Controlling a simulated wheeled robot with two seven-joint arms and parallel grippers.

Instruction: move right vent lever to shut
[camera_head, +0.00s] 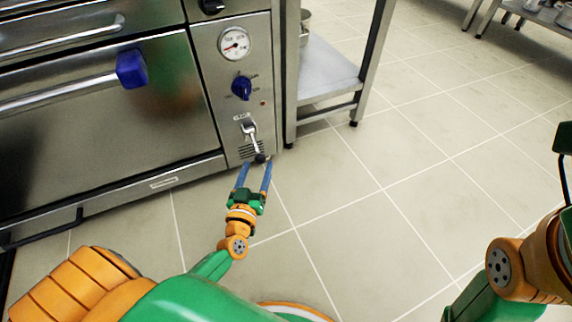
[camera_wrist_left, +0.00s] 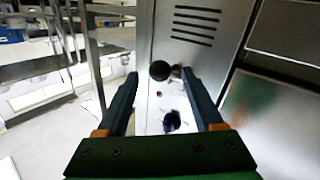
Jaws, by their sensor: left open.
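The vent lever (camera_head: 250,129) is a silver handle on the oven's control panel, under a small label. It points down and slightly right, ending in a black knob (camera_head: 260,158) by the vent slots. My left gripper (camera_head: 257,163) is open, its two blue fingers reaching up at the knob from below. In the left wrist view the black knob (camera_wrist_left: 160,70) shows between the fingertips of my left gripper (camera_wrist_left: 160,76), with a gap on the left side. I cannot tell whether a finger touches it.
The steel oven (camera_head: 110,110) has a door handle with a blue end. A temperature gauge (camera_head: 234,44) and a blue dial (camera_head: 242,87) sit above the lever. A steel shelf rack (camera_head: 325,72) stands right of the oven. The tiled floor (camera_head: 390,190) is clear.

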